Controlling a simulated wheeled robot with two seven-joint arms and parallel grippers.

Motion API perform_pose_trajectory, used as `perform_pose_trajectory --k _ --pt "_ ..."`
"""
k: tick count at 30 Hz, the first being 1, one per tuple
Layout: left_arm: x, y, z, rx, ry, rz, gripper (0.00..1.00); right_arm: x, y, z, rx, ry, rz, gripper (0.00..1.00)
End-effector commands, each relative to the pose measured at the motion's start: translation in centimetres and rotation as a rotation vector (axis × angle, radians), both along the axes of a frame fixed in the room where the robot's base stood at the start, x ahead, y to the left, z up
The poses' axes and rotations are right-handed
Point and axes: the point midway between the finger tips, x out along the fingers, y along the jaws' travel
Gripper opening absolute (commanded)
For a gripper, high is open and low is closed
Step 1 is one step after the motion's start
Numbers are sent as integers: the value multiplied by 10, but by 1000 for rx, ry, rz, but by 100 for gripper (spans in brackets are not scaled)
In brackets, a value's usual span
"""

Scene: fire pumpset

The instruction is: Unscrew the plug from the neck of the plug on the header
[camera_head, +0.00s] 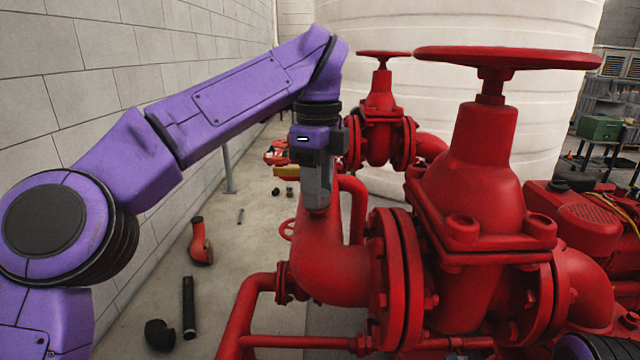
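My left gripper (317,205) comes down from the purple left arm, its grey fingers pointing at the top of the red header pipe (325,265). The fingertips are at or just above the pipe, and I cannot tell if they touch it. The fingers look close together from this side, but I cannot tell whether they are open or shut. The plug and its neck do not show; the gripper may be hiding them. My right gripper is not in view.
A large red gate valve (480,180) with a handwheel (507,57) stands right of the gripper. A smaller valve (382,120) stands behind. A grey block wall (60,60) is at the left. Loose fittings, including a black pipe (188,305), lie on the floor. A white tank is behind.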

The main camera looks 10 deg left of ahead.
Motion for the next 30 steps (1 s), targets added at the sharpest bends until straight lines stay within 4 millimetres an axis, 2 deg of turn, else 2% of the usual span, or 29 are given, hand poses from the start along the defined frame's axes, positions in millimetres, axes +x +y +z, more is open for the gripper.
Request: perform_pose_trajectory --k 1,3,7,12,15,24,30 --pt "0 0 0 0 0 0 24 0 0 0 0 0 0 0" --pt "0 0 0 0 0 1 5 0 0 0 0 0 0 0" --pt "0 0 -2 1 0 39 5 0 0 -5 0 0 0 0" --pt "0 -1 -4 1 -3 298 5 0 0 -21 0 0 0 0" --pt "0 0 -1 0 -1 392 5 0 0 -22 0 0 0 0" --pt "0 0 -1 2 -2 433 5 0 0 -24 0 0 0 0" --pt "0 0 -2 0 -2 759 5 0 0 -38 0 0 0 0"
